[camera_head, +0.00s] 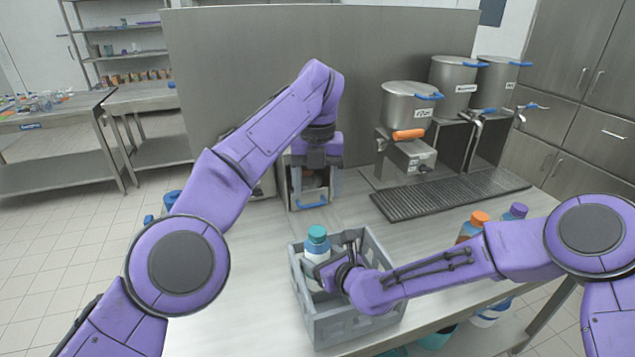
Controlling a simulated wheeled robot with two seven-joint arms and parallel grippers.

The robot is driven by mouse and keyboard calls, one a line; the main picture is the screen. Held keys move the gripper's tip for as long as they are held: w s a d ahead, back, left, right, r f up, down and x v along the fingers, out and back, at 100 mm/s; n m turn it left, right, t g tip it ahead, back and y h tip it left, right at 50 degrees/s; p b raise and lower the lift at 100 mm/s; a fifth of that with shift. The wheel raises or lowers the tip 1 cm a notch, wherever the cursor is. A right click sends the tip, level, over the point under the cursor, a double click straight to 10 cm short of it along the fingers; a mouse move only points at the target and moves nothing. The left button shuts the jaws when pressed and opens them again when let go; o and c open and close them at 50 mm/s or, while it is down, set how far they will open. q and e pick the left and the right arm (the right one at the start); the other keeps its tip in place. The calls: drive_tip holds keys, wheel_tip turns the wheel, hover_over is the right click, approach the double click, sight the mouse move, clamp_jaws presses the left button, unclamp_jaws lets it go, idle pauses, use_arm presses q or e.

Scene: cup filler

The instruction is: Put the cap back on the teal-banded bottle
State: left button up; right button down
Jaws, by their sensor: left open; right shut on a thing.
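A white bottle (315,255) with a teal top (317,234) stands upright at the left end of the grey crate (350,328). The teal top appears to sit on the bottle's mouth; whether it is fully seated cannot be told. My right gripper (333,262) reaches in from the right and is shut on the bottle's side. Its lower part is hidden by the gripper and the crate wall. My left gripper (315,168) is open and points down, behind and above the crate, in front of a small metal box with a blue handle (311,204).
Orange-capped (480,217) and purple-capped (518,210) bottles stand at the right, partly behind my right arm. Metal urns (408,107) on stands and a drip grate (450,195) occupy the back right.

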idle(0.3)
unclamp_jaws()
drive_tip(key=shift+s+d, duration=0.2)
drive_tip(key=b+v, duration=0.2)
drive_tip(key=v, duration=0.8)
drive_tip(key=shift+a, duration=0.1)
